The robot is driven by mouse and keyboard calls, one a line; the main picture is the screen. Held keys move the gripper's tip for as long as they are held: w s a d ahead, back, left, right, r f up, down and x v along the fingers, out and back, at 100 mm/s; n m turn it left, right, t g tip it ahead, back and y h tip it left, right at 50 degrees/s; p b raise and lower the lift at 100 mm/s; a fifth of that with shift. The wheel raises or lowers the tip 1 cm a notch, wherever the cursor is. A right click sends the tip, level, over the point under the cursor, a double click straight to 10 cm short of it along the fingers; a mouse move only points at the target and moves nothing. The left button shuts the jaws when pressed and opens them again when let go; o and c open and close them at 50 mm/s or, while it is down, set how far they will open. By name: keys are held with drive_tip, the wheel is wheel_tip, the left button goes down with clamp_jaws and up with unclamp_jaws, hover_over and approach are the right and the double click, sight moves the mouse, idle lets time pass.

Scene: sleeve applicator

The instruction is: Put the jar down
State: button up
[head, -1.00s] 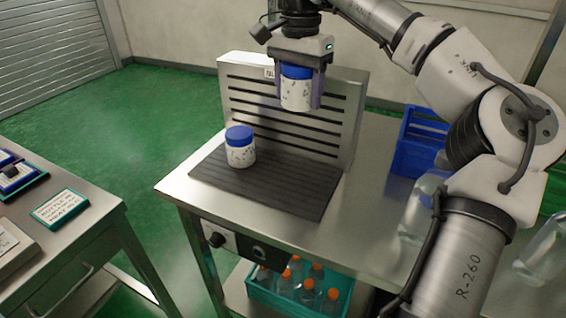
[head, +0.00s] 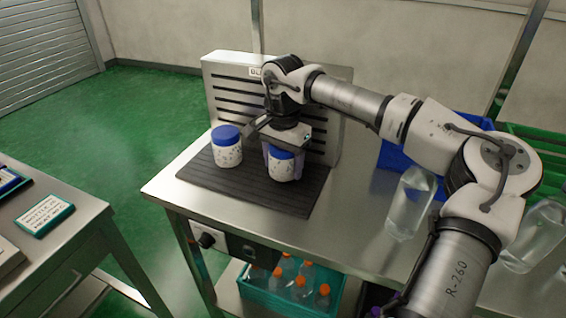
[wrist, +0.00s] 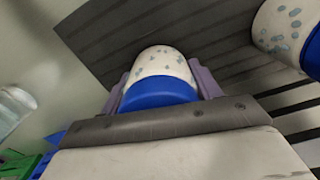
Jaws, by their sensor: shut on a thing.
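My gripper (head: 281,160) is shut on a white speckled jar with a blue lid (head: 281,170). It holds the jar upright, low over the right part of the dark ribbed mat (head: 230,188). I cannot tell whether the jar's base touches the mat. In the wrist view the held jar (wrist: 160,70) sits between the two purple fingers. A second jar of the same look (head: 227,152) stands upright on the mat to the left, apart from the held one. It also shows at the upper right of the wrist view (wrist: 285,30).
A slotted metal back panel (head: 232,96) stands behind the mat. Clear bottles (head: 410,203) and a blue crate (head: 393,156) are to the right on the steel bench (head: 345,215). A teal crate of orange-capped bottles (head: 258,303) is below. The mat's front part is clear.

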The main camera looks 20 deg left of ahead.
drive_tip(key=shift+f, duration=0.2)
drive_tip(key=shift+f, duration=0.1)
drive_tip(key=o, duration=1.1)
drive_tip(key=shift+f, duration=0.1)
wheel_tip(320, 180, up, 12)
drive_tip(key=shift+r, duration=0.2)
